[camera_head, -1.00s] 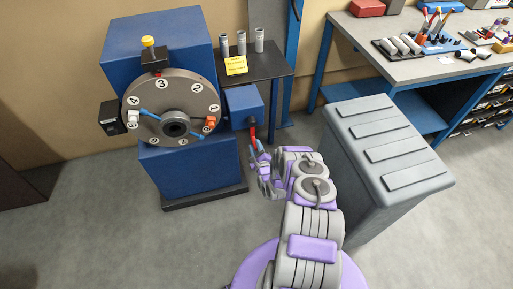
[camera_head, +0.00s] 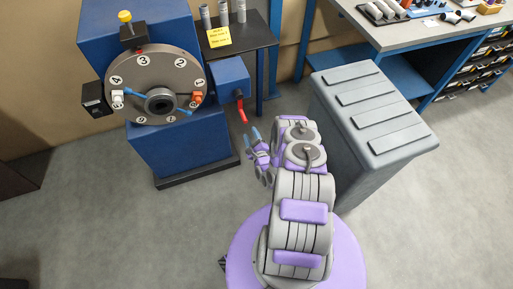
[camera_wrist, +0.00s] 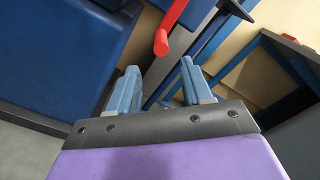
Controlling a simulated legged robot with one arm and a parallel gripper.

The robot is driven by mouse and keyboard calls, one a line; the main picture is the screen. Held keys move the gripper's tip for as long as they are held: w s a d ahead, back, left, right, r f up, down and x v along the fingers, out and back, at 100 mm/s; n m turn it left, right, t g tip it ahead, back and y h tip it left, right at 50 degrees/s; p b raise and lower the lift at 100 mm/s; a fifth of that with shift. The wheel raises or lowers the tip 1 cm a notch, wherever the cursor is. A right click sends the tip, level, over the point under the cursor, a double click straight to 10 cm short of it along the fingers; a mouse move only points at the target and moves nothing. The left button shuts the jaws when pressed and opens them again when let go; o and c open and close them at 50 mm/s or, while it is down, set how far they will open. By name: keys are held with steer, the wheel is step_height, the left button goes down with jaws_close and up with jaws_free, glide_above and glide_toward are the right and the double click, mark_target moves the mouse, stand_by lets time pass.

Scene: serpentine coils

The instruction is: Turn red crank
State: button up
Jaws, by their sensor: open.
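The blue machine carries a numbered grey disc (camera_head: 183,67). A dark side table (camera_head: 250,38) with upright grey cylinders stands behind the crank. A grey lidded bin (camera_head: 372,115) stands close to the right of my arm. The floor left of my arm is clear.

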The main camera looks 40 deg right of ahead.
steer(key=b+v, duration=0.2)
steer(key=v, duration=0.5)
steer(key=shift+s, duration=0.3)
steer(key=shift+a, duration=0.1)
stand_by(0.4)
